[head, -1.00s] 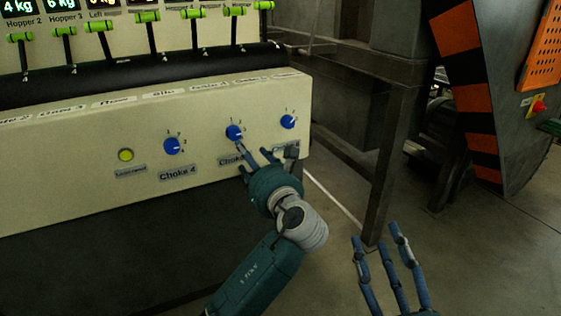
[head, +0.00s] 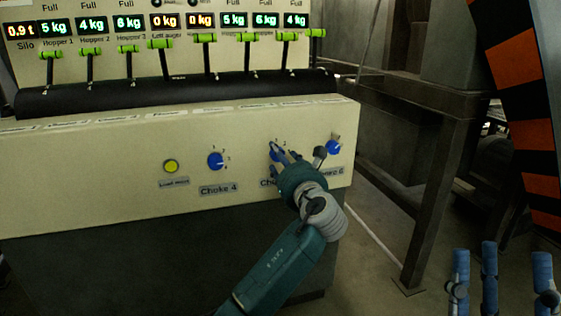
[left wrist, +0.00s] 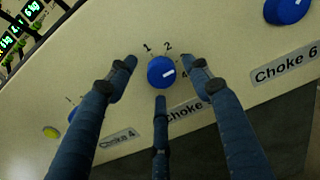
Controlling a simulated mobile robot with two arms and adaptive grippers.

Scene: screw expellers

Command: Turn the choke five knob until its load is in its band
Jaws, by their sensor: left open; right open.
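The choke five knob (head: 273,152) is a blue dial on the cream panel, partly covered by my left gripper's fingers in the head view. In the left wrist view the blue knob (left wrist: 161,72) shows a white mark pointing right and slightly up, between the numbers 2 and 4. Its label is partly hidden by a finger. My left gripper (head: 286,157) is open, its three fingers spread around the knob; I cannot tell if they touch it. My right gripper (head: 490,262) is open and empty at the lower right, away from the panel.
The choke 4 knob (head: 216,161) and yellow button (head: 171,166) are to the left; the choke 6 knob (head: 333,148) is close on the right. Green-handled levers (head: 160,44) and lit displays (head: 165,21) stand above. A dark metal frame (head: 437,190) is at right.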

